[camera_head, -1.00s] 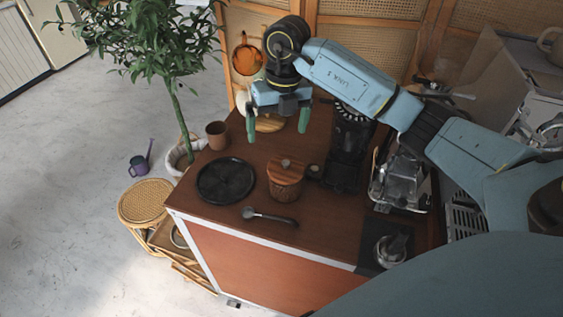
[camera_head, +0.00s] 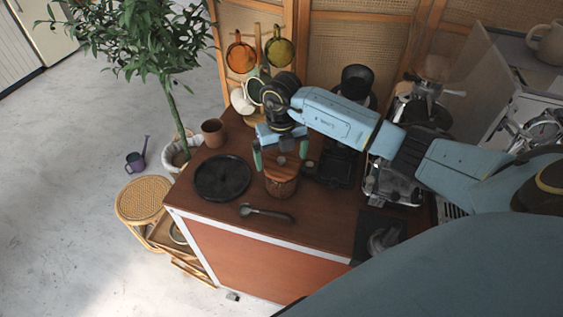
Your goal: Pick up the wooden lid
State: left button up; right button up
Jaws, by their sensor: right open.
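The wooden lid (camera_head: 281,169) has a round knob and sits on top of a wooden canister (camera_head: 280,187) on the brown cart top. My right gripper (camera_head: 281,160) comes down over the lid with its green fingers apart. One finger shows to the left of the lid and the other to the right, near its height. It is open and holds nothing. I cannot tell whether a finger touches the lid. My left gripper is out of view.
A black round tray (camera_head: 223,177) lies left of the canister and a dark scoop (camera_head: 266,213) lies in front. A brown cup (camera_head: 213,133) stands behind the tray. A coffee grinder (camera_head: 345,160) and an espresso machine (camera_head: 395,180) stand to the right.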

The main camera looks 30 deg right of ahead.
jog(key=shift+f, duration=0.7)
jog(key=shift+r, duration=0.1)
jog(key=c, duration=0.8)
